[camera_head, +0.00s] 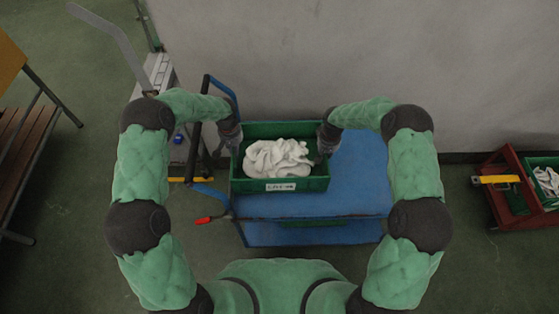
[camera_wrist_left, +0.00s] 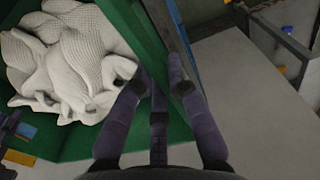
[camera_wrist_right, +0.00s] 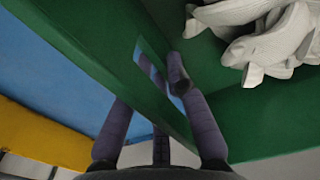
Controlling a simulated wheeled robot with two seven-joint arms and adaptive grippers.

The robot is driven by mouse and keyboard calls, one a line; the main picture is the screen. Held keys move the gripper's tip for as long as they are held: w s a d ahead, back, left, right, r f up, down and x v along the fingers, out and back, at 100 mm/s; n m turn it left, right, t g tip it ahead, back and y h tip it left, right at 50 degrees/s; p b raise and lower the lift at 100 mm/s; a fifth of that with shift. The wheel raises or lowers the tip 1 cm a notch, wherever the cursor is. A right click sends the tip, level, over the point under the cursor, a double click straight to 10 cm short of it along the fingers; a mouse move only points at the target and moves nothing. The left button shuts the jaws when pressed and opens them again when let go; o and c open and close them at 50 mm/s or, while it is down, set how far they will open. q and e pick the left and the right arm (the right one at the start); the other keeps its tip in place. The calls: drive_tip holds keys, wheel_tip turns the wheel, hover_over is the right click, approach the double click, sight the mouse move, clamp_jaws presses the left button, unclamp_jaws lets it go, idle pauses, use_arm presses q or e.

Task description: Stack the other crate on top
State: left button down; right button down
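A green crate (camera_head: 256,186) with white socks (camera_head: 277,158) in it and a white label on its front is at the left part of a blue cart (camera_head: 358,175). I cannot tell whether it touches the deck. My left gripper (camera_wrist_left: 160,72) has its fingers on both sides of one end wall (camera_wrist_left: 182,140), shut on it. Another green crate (camera_head: 551,161) with white contents is at the far right.
The far-right crate sits by a red frame (camera_head: 503,206) with a yellow bar (camera_head: 496,179). The cart has a lower blue shelf (camera_head: 270,235) and a handle at left. A grey wall stands behind. A wooden bench (camera_head: 22,150) is at the left; floor between cart and red frame is clear.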

use_arm(q)
drive_tip(key=shift+w+r, duration=0.1)
drive_tip(key=shift+r, duration=0.05)
use_arm(e)
drive_tip(key=shift+w+r, duration=0.1)
drive_tip(key=shift+r, duration=0.05)
